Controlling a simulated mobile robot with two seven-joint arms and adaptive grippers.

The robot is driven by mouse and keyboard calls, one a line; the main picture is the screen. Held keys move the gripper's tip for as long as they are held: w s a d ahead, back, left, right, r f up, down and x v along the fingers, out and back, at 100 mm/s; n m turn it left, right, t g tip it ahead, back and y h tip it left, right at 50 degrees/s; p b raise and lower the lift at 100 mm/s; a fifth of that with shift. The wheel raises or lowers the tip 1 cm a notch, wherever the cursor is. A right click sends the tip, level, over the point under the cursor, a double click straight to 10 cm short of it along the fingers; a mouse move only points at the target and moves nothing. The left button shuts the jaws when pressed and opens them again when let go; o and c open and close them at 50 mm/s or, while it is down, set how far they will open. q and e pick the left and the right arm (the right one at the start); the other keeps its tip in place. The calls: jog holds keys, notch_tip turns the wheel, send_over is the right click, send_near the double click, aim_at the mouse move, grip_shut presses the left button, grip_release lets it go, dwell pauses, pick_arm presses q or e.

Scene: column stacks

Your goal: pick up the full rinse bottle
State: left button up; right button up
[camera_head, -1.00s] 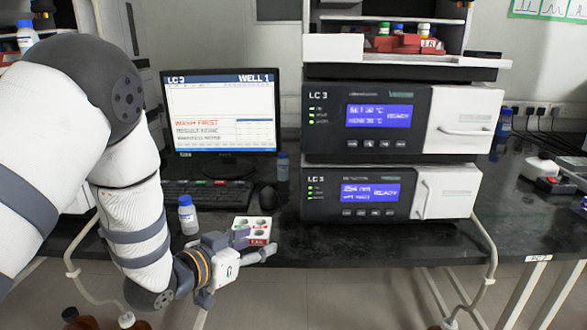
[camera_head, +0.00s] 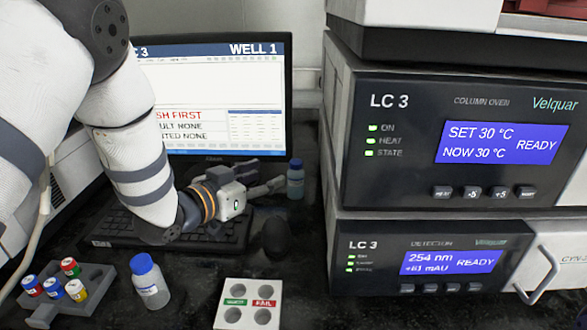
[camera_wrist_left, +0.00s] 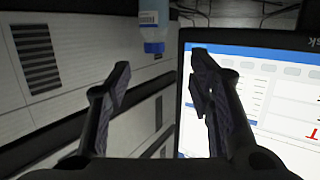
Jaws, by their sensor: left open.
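A small bottle with a blue cap and pale body (camera_head: 150,282) stands upright at the front of the bench, left of a white well block (camera_head: 247,305) marked with a green and a red label. A second, darker blue-capped bottle (camera_head: 295,180) stands by the monitor's right edge. I cannot tell which bottle is full. My left gripper (camera_head: 265,179) is open and empty, in front of the monitor's lower edge and left of the darker bottle. In the left wrist view its open fingers (camera_wrist_left: 162,75) show below a bottle with a blue and white label (camera_wrist_left: 153,20); I cannot tell which bottle that is.
A grey rack (camera_head: 75,290) holds several colour-capped vials at the front left. The monitor (camera_head: 230,95), keyboard (camera_head: 220,238) and mouse (camera_head: 275,238) lie behind. The stacked LC 3 instruments (camera_head: 365,185) block the right side.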

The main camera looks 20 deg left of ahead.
aim_at(293, 166)
pick_arm(q)
jog(key=x, duration=0.3)
jog(key=b+x, duration=0.1)
jog(key=x, duration=0.2)
jog(key=d+x, duration=0.1)
jog(key=x, duration=0.3)
jog(key=shift+r, duration=0.25)
jog(key=shift+w, duration=0.4)
jog(key=c, duration=1)
pick_arm(e)
jog(key=shift+s+d+f+g, duration=0.15)
jog(key=shift+s+f+g, duration=0.15)
jog(key=shift+s+f, duration=0.65)
